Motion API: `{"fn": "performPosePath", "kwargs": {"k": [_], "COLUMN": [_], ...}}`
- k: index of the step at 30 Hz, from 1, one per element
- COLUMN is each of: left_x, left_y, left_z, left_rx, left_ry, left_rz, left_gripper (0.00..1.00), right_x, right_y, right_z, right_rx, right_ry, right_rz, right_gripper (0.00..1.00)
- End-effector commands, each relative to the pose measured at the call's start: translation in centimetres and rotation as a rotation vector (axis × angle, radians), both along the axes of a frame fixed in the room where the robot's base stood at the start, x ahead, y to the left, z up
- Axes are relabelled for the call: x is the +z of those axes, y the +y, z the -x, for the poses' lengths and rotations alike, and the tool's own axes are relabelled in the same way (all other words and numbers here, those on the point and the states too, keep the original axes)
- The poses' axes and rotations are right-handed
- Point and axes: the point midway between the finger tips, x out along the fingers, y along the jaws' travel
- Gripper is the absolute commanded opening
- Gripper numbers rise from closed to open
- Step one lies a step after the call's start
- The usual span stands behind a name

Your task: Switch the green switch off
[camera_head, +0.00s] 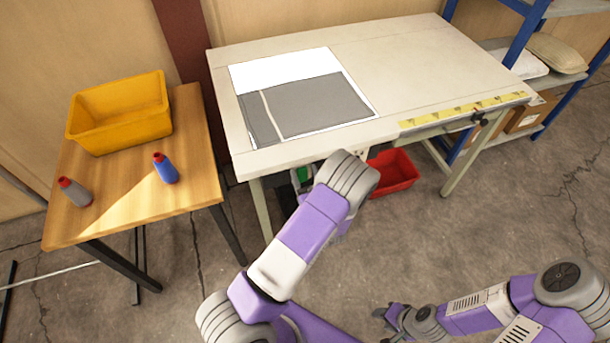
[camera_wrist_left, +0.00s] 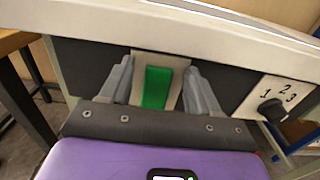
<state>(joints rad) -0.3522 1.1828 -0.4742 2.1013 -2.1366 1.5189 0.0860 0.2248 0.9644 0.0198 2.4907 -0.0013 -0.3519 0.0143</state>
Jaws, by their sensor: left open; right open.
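The green switch (camera_wrist_left: 156,88) is a rocker on a pale plate, set in the dark panel under the table's front edge. In the head view a bit of green (camera_head: 303,174) shows beside my left arm. My left gripper (camera_wrist_left: 158,72) is open, with one finger on each side of the switch plate in the left wrist view. I cannot tell whether the fingers touch it. My arm hides most of this gripper in the head view. My right gripper (camera_head: 388,318) is open and empty, low over the floor, away from the table.
A knob (camera_wrist_left: 272,110) marked 1, 2, 3 sits right of the switch. The white table (camera_head: 400,75) carries a grey cloth (camera_head: 310,105). A red bin (camera_head: 393,172) is below it. A wooden table at left holds a yellow bin (camera_head: 120,115) and two bottles (camera_head: 165,168).

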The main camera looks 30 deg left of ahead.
Motion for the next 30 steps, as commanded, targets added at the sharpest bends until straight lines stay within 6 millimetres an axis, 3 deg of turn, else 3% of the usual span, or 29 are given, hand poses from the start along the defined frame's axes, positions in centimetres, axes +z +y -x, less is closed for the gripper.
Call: {"fn": "performPosePath", "kwargs": {"k": [1,11,16,24,30], "left_x": [0.0,0.0,-0.4,-1.5,-1.7], "left_y": [0.0,0.0,-0.1,-0.5,-0.6], "left_z": [0.0,0.0,0.1,0.4,0.6], "left_rx": [0.000,0.000,0.000,0.000,0.001], "left_ry": [0.000,0.000,-0.013,-0.148,-0.236], "left_rz": [0.000,0.000,-0.019,-0.179,-0.279], "left_gripper": [0.57,0.07,0.06,0.06,0.06], "right_x": [0.0,0.0,-0.6,-4.3,-5.9], "right_y": [0.0,0.0,0.0,0.0,0.0], "right_z": [0.0,0.0,0.0,0.0,0.0], "right_rx": [0.000,0.000,0.000,0.000,0.000], "right_ry": [0.000,0.000,0.000,0.000,0.000], "right_rz": [0.000,0.000,0.000,0.000,0.000], "right_gripper": [0.43,0.43,0.43,0.43,0.43]}}
